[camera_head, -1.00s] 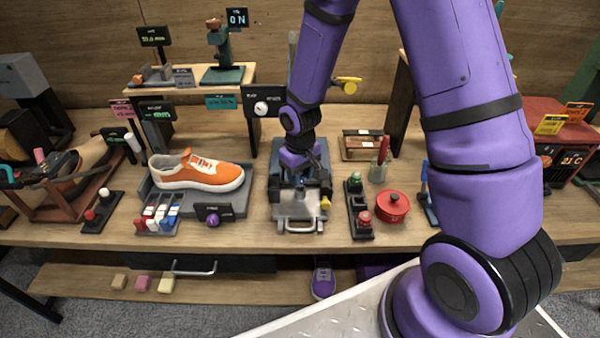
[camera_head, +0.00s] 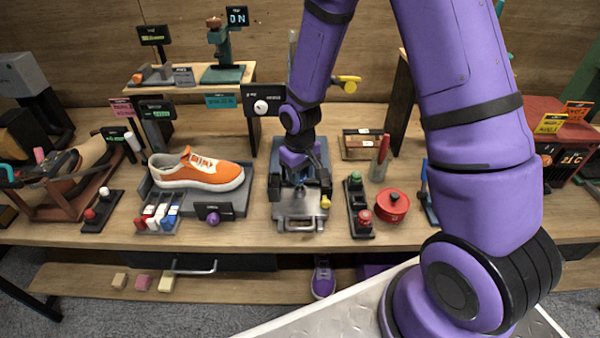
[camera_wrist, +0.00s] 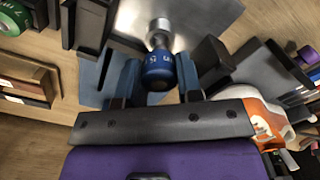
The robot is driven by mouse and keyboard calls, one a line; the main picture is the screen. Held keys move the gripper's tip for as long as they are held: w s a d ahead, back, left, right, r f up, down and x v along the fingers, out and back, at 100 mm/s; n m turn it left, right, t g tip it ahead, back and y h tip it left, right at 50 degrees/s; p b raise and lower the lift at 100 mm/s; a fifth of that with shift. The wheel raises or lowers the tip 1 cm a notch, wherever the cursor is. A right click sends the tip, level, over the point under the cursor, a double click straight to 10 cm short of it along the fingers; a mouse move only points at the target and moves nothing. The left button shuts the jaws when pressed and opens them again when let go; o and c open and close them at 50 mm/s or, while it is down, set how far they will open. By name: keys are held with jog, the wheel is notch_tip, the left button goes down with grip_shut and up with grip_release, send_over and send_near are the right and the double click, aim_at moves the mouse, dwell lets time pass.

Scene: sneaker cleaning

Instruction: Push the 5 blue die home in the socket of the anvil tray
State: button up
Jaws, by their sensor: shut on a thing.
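The blue die (camera_wrist: 158,72) shows in the wrist view, a blue cylinder with white marks and a silver metal end. My gripper (camera_wrist: 159,78) is shut on it, one blue finger on each side. The die's silver end points away from the palm, toward the metal plate of the anvil tray (camera_wrist: 185,14). In the head view, my gripper (camera_head: 299,178) is over the back part of the anvil tray (camera_head: 300,224), between its dark side blocks. The socket is hidden, and I cannot tell how deep the die sits.
An orange sneaker (camera_head: 200,172) and a rack of red, white and blue dies (camera_head: 158,217) stand left of the tray. A black stand with green and red knobs (camera_head: 358,208) and a red round pot (camera_head: 393,207) stand to the right. A yellow-handled part (camera_head: 348,84) is behind.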

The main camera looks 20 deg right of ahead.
jog(key=shift+f, duration=1.65)
jog(key=o, duration=1.1)
jog(key=shift+r, duration=0.1)
notch_tip(320, 180, up, 11)
jog(key=shift+f, duration=0.2)
jog(key=shift+s, duration=0.1)
